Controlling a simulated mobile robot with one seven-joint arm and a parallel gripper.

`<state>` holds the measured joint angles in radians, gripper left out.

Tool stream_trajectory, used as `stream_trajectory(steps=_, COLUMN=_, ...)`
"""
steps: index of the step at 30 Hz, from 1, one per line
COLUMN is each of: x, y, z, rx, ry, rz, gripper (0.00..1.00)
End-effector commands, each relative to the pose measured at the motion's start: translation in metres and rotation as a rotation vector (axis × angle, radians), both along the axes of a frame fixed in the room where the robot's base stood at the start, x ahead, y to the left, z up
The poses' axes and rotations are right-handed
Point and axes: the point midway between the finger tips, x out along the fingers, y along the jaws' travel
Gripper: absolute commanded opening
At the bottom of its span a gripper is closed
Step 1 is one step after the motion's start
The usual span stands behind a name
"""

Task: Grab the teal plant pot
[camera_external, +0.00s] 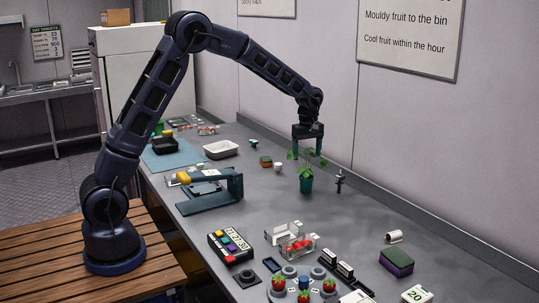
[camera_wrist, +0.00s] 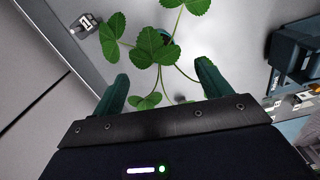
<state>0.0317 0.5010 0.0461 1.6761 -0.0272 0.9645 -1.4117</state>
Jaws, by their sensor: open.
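The teal plant pot (camera_external: 306,184) stands upright on the grey table, with a leafy green plant (camera_external: 307,161) growing from it. My gripper (camera_external: 308,152) is above the pot, around the height of the plant's leaves, pointing down. In the wrist view the two green fingers (camera_wrist: 160,82) are spread apart with nothing held between them. The leaves (camera_wrist: 152,46) spread in front of and between the fingers and hide most of the pot. A small piece of the teal pot (camera_wrist: 165,37) shows behind the leaves.
A small dark stand (camera_external: 340,181) is just right of the pot. A blue-grey device with a yellow end (camera_external: 212,190) stands to the left. A clear punnet with red fruit (camera_external: 298,246) is in front. The wall (camera_external: 400,140) runs behind; table around the pot is mostly clear.

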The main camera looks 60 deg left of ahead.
Motion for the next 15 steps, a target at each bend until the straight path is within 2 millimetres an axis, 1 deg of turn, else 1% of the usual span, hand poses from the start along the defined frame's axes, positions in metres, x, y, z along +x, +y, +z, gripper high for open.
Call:
stream_trajectory(steps=5, x=0.001, y=0.000, z=-0.013, rx=0.000, ry=0.003, rz=0.005, gripper=0.77)
stream_trajectory(steps=12, x=0.001, y=0.001, z=-0.046, rx=0.000, ry=0.003, rz=0.004, gripper=0.77)
stream_trajectory(steps=15, x=0.001, y=0.000, z=-0.055, rx=0.000, ry=0.001, rz=0.004, gripper=0.77)
